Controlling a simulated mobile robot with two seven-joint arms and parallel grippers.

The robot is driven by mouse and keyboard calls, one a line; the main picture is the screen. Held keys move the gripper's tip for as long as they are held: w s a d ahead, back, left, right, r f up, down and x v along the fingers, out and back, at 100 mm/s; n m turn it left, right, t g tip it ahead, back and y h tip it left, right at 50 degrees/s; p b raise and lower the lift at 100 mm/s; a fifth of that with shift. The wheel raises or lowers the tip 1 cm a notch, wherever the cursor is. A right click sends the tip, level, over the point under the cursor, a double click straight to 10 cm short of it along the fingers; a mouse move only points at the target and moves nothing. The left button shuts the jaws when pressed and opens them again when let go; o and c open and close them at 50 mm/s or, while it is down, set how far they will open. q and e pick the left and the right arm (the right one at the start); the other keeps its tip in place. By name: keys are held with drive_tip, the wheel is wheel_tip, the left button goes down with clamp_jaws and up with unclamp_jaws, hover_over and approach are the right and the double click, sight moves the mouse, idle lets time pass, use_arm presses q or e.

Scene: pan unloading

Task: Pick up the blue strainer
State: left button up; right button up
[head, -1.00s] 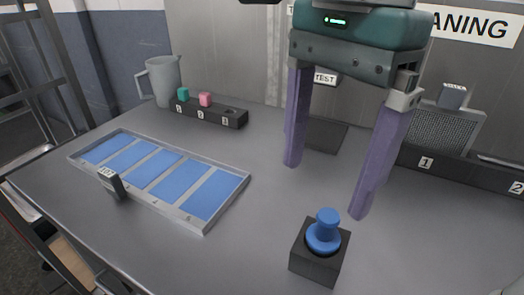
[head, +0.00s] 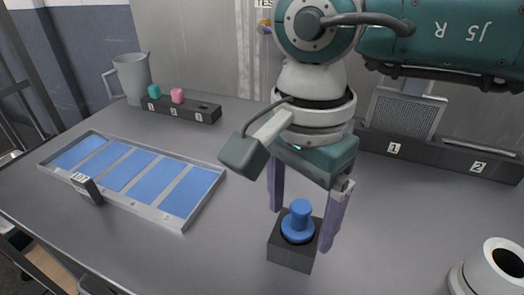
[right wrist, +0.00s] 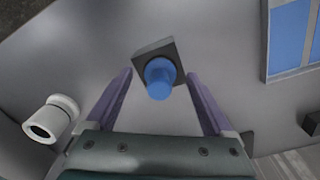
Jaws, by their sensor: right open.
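The blue strainer (head: 299,222) stands upright on a dark square block (head: 290,255) near the front of the table. It has a knob on a wider round base. In the right wrist view the strainer (right wrist: 160,78) lies between and slightly beyond the fingertips, with the block (right wrist: 154,50) behind it. My right gripper (head: 303,229) is open, with one purple finger on each side of the strainer in the head view. I see no contact with it. My left gripper is not in view.
A tray with blue panels (head: 178,222) lies at the left. A grey pitcher (head: 133,80) and a dark rack with teal and pink pieces (head: 183,107) stand behind it. A white cylinder (head: 466,281) is at the front right. A numbered rack (head: 435,153) runs along the back right.

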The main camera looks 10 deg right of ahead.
drive_tip(key=shift+c, duration=0.4)
clamp_jaws()
drive_tip(key=shift+r, duration=0.15)
